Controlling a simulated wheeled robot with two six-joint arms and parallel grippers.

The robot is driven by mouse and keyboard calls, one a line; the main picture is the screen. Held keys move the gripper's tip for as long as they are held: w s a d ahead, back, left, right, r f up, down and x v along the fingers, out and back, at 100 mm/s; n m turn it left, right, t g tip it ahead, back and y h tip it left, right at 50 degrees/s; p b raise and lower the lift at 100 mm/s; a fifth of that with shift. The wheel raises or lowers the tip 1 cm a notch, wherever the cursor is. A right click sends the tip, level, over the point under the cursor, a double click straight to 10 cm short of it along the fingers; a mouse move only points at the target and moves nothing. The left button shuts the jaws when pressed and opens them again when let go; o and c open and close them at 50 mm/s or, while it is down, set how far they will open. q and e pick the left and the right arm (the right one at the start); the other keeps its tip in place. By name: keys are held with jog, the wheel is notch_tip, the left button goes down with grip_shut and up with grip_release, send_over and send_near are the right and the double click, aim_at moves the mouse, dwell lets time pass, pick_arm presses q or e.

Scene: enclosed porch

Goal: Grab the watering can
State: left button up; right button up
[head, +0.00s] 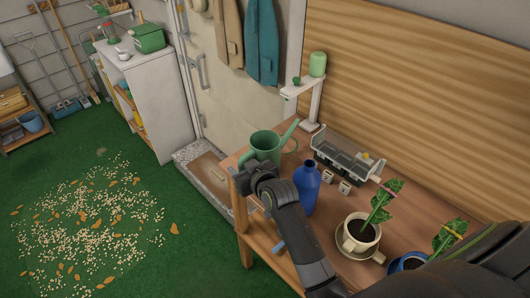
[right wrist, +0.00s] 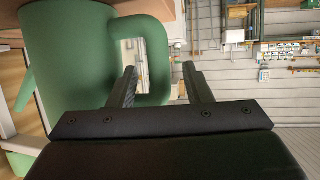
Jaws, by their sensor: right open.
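The green watering can (head: 265,147) stands upright on the wooden table, at its far left end, with its spout pointing up to the right in the head view. In the right wrist view the can (right wrist: 68,65) fills the left side, and its loop handle (right wrist: 156,62) faces my fingers. My right gripper (head: 245,178) is in front of the can, open and empty. In the wrist view my right gripper (right wrist: 160,78) has the handle's outer bar between its two fingers; I cannot tell how deep it reaches. My left gripper is not in view.
On the table (head: 405,213), a blue bottle (head: 306,188) stands close beside my right arm. A potted plant (head: 360,233) on a saucer, small white blocks and a grey rack (head: 345,160) stand farther right. Pale and orange bits litter the green floor (head: 40,180) at left.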

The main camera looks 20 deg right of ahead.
jog(key=shift+x, duration=1.4)
jog(key=shift+c, duration=0.4)
grip_shut()
